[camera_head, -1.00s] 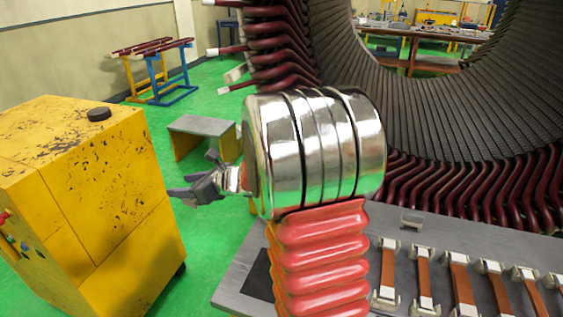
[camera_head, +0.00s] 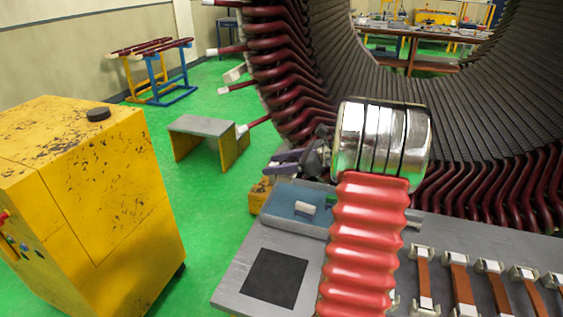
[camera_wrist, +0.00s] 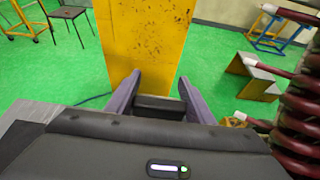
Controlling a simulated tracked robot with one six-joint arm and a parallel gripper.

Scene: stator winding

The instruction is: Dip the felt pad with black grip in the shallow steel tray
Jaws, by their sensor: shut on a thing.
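My gripper (camera_head: 290,162) is at the far left part of the grey bench, left of my shiny arm joint. In the wrist view its two purple-grey fingers (camera_wrist: 159,100) are shut on a dark block (camera_wrist: 160,108), which fits the black grip of the felt pad. The felt itself is not visible. A shallow blue tray (camera_head: 277,208) with a white block (camera_head: 306,208) lies on the bench below the gripper.
The bench (camera_head: 232,290) bears a dark square mat (camera_head: 274,278) and several brown strips in pale holders (camera_head: 459,278). The stator with dark red coil ends (camera_head: 290,95) rises behind. A yellow cabinet (camera_head: 95,200) stands left. Green floor between is open.

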